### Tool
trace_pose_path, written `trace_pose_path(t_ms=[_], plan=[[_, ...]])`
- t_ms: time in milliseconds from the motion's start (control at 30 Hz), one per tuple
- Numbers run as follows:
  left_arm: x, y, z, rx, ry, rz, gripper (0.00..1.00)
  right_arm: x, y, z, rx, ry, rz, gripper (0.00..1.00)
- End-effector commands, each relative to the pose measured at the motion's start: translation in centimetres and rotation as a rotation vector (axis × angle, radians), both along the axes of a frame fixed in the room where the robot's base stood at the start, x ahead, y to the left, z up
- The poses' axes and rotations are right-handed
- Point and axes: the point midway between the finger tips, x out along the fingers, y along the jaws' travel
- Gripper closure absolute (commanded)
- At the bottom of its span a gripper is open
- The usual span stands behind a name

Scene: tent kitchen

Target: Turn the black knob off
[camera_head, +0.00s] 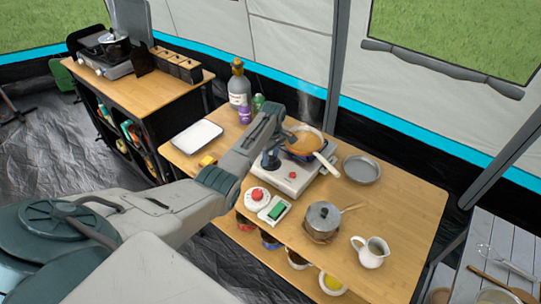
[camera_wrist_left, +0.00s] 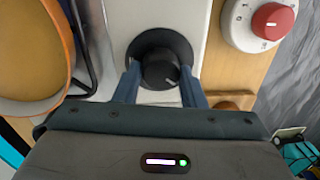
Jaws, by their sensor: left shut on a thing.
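The black knob (camera_wrist_left: 160,68) sits on a round black base on the light stove panel in the left wrist view. In the head view my left gripper (camera_head: 268,160) reaches down onto the front of the stove (camera_head: 292,186), and the knob is mostly hidden there. An orange pan (camera_head: 305,142) with steam above it stands on the stove. My right gripper is not in view.
A white timer with a red dial (camera_head: 257,200) and a green-screened device (camera_head: 276,211) lie before the stove. A saucepan (camera_head: 323,218), white jug (camera_head: 371,252) and grey plate (camera_head: 361,169) stand to the right. Bottles (camera_head: 239,88) and a white tray (camera_head: 197,136) are behind and left.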

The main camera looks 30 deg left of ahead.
Motion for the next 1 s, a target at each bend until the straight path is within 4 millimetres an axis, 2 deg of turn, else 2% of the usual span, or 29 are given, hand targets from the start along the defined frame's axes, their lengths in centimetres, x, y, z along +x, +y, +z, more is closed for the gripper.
trace_pose_path(t_ms=[300,1000], plan=[[0.2,0.0,0.5,0.001,-0.004,-0.286,0.86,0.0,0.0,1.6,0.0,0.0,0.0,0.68],[0.4,-0.2,0.5,0.004,-0.006,-0.951,0.86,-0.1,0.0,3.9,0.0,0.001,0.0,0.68]])
